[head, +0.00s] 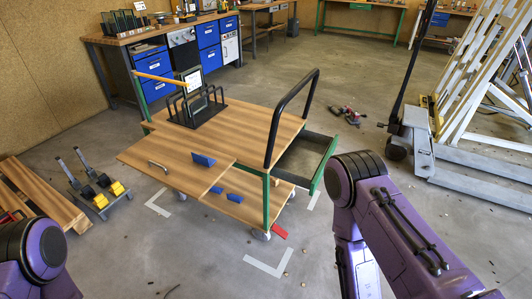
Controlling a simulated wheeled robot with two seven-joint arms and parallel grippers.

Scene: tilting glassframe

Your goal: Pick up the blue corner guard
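A blue corner guard (203,159) lies on the wooden top of a cart (262,125), near its front edge. Two smaller blue pieces, one (216,189) at the front board's edge and one (234,197) lower beside it, look similar; what exactly they rest on is hard to tell. Only purple links of my arms show, at the lower left and the right. Neither gripper is in view, so I cannot see whether either holds anything.
A black rack (196,108) holding a framed panel stands on the cart's rear left. The cart has a black push handle (290,112) and an open grey tray (303,158) at right. A pallet (38,200) and yellow-black clamps (100,195) lie left. The front floor is mostly clear.

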